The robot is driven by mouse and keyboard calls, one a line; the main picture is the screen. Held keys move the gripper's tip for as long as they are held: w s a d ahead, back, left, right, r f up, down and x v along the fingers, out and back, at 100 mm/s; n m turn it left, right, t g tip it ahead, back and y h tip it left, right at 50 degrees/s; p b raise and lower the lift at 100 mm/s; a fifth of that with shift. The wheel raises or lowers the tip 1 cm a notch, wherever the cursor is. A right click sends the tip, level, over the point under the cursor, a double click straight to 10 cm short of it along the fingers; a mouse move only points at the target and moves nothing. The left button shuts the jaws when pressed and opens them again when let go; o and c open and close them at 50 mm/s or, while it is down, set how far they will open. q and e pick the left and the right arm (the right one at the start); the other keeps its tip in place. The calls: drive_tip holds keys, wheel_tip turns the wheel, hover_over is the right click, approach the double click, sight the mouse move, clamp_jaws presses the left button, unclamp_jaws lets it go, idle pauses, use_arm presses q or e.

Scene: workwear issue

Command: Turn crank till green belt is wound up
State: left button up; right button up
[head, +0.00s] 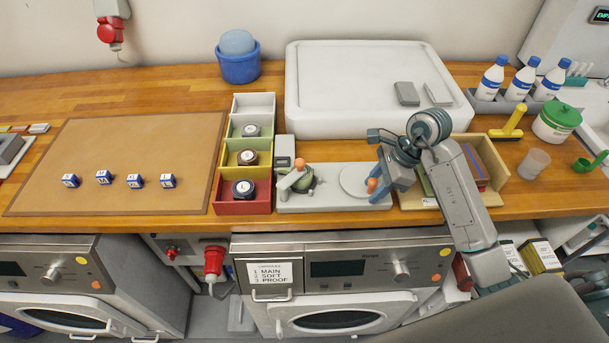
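A belt winder with a light grey base (325,201) stands at the front of the wooden counter. On its left is a dark green coil (305,186), likely the green belt, with an orange crank knob (299,167) over it. On its right is a pale, apparently bare disc (355,180) with a second orange knob (371,185). My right gripper (377,184) is down at this second knob, its fingers partly hiding it. I cannot tell whether the fingers are closed on the knob or only beside it. My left gripper is out of view.
Left of the winder is a column of coloured bins (242,206) holding dark rolls. A wooden tray (492,160) stands close on the right, partly behind my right arm. A large white slab (340,85) lies behind. A brown mat (130,150) with small boxes lies left.

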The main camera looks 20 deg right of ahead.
drive_tip(key=shift+s+r, duration=0.1)
drive_tip(key=shift+s, duration=0.05)
drive_tip(key=shift+w+r, duration=0.25)
drive_tip(key=shift+r, duration=0.05)
wheel_tip(320, 180, up, 5)
drive_tip(key=p, duration=0.2)
drive_tip(key=shift+p, duration=0.3)
wheel_tip(320, 180, up, 2)
drive_tip(key=shift+r+p, duration=0.25)
drive_tip(key=shift+p, duration=1)
drive_tip(key=shift+s, duration=0.1)
drive_tip(key=shift+f, duration=0.1)
